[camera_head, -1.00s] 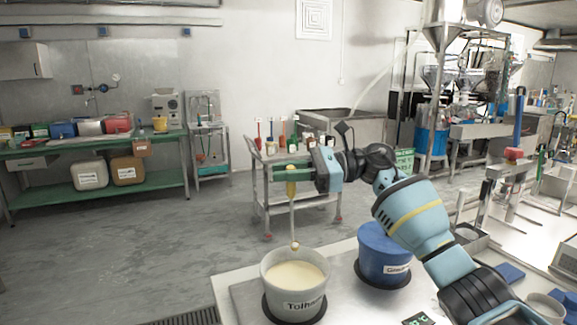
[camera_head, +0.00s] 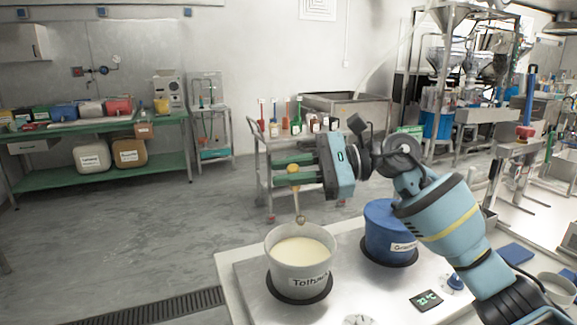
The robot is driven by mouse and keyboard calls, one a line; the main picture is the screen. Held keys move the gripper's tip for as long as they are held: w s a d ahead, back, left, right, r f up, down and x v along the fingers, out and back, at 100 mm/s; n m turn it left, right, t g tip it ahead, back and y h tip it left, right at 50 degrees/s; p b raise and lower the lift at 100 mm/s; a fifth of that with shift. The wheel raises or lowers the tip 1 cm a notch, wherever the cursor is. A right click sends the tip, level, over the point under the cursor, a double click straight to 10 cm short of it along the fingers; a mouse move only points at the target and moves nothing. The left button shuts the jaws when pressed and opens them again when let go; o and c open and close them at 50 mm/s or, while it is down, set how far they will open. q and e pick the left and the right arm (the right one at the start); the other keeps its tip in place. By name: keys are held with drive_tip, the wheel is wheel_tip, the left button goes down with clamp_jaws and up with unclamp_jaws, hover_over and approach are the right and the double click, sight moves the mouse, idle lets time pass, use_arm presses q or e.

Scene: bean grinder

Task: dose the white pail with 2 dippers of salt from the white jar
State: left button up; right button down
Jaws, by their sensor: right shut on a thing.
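A white tub (camera_head: 300,278) with a partly readable label starting "Tolh" stands on the near worktop, filled near the rim with a pale cream substance. My right gripper (camera_head: 292,172) is shut on the yellow handle of a dipper (camera_head: 297,203), behind and above the tub. The dipper hangs down, its small bowl (camera_head: 301,220) just above the tub's far rim, apart from the substance. What the bowl holds is too small to tell. I cannot tell whether this tub is the task's pail or jar. My left gripper is not in view.
A blue labelled tub (camera_head: 390,232) stands to the right of the white one. A small display (camera_head: 426,300) and a light cup (camera_head: 556,288) are on the worktop's right side. A steel cart (camera_head: 262,165) with several bottles stands behind my right gripper.

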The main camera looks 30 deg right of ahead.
drive_tip(key=s+a+f+n+b, duration=0.2)
drive_tip(key=s+f+n+b, duration=0.1)
drive_tip(key=f+b, duration=0.1)
drive_tip(key=s+a+f+n+t+h+b, duration=0.1)
drive_tip(key=s+a+f+n+b, duration=0.1)
drive_tip(key=f+b, duration=0.3)
drive_tip(key=shift+s+a+n+h+b, duration=0.3)
drive_tip(key=shift+s+n, duration=0.2)
drive_tip(key=shift+s, duration=0.4)
drive_tip(key=shift+f, duration=0.1)
idle(0.4)
